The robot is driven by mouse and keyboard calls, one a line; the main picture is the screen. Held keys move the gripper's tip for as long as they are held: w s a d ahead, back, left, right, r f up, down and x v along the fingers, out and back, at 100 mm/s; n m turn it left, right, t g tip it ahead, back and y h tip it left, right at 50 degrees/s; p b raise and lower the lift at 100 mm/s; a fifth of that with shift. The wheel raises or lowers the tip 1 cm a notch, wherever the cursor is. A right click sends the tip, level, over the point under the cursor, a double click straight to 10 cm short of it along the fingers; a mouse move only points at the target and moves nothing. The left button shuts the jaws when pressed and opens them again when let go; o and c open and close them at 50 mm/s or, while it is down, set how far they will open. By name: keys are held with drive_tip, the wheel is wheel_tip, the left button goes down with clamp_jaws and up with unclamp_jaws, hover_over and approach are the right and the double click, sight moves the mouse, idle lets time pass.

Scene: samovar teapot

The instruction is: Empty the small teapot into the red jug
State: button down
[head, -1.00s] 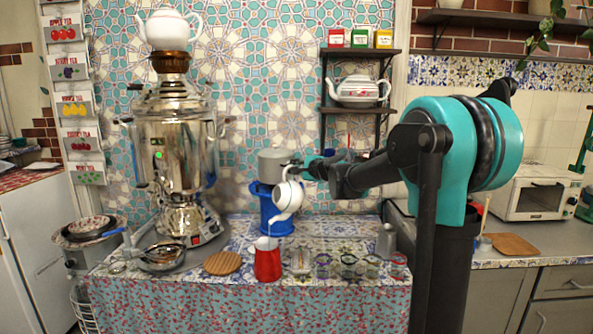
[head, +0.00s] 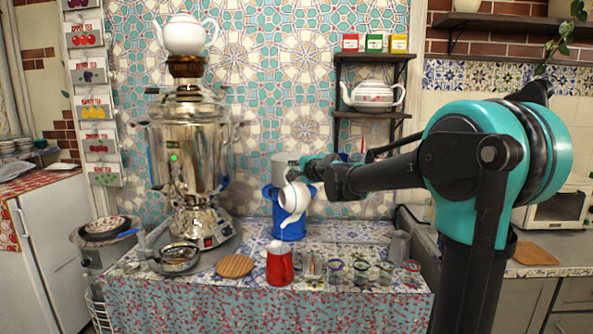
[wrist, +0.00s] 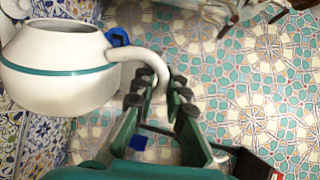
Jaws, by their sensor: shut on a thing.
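My gripper (wrist: 160,95) is shut on the handle of the small white teapot (wrist: 60,70), which has a teal band and an open top in the wrist view. In the head view the teapot (head: 294,197) is held in the air, tipped steeply with its spout pointing down and slightly left. The red jug (head: 279,266) stands upright on the tiled table below the spout, with a gap between them. Something pale shows at the jug's mouth; I cannot tell whether it is liquid or the rim. The inside of the jug is hidden.
A large samovar (head: 187,160) with a white teapot (head: 186,34) on top stands left. A round wooden board (head: 235,266) lies left of the jug; several small glasses (head: 361,270) stand to its right.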

drive_tip(key=shift+s+a+r+n+h, duration=0.15)
drive_tip(key=shift+s+a+n, duration=0.25)
drive_tip(key=shift+a, duration=0.35)
drive_tip(key=shift+s+a+n+h, duration=0.1)
drive_tip(key=shift+s+a+n, duration=0.3)
drive_tip(key=shift+a, duration=0.3)
drive_tip(key=shift+s+a+r+n+h, duration=0.15)
drive_tip(key=shift+s+a+n, duration=0.25)
drive_tip(key=shift+a, duration=0.35)
drive_tip(key=shift+s, duration=0.1)
idle(2.3)
drive_tip(key=w+d+m, duration=0.1)
drive_tip(key=d, duration=0.1)
drive_tip(key=w+d+f+m, duration=0.1)
drive_tip(key=w+d, duration=0.1)
drive_tip(key=d, duration=0.1)
drive_tip(key=w+d+m+y, duration=0.1)
drive_tip(key=d, duration=0.1)
drive_tip(key=shift+w+d+f+m, duration=0.2)
drive_tip(key=shift+d+f+m, duration=0.1)
drive_tip(key=shift+m, duration=0.1)
drive_tip(key=w+d+f+m+y, duration=0.1)
drive_tip(key=w+d+f+m, duration=0.2)
drive_tip(key=d+f+m, duration=0.3)
drive_tip(key=w+d+f+m+y, duration=0.2)
drive_tip(key=w+d+f+m, duration=0.2)
drive_tip(key=f, duration=0.9)
drive_tip(key=shift+d+m, duration=1.2)
drive_tip(key=shift+m, duration=0.6)
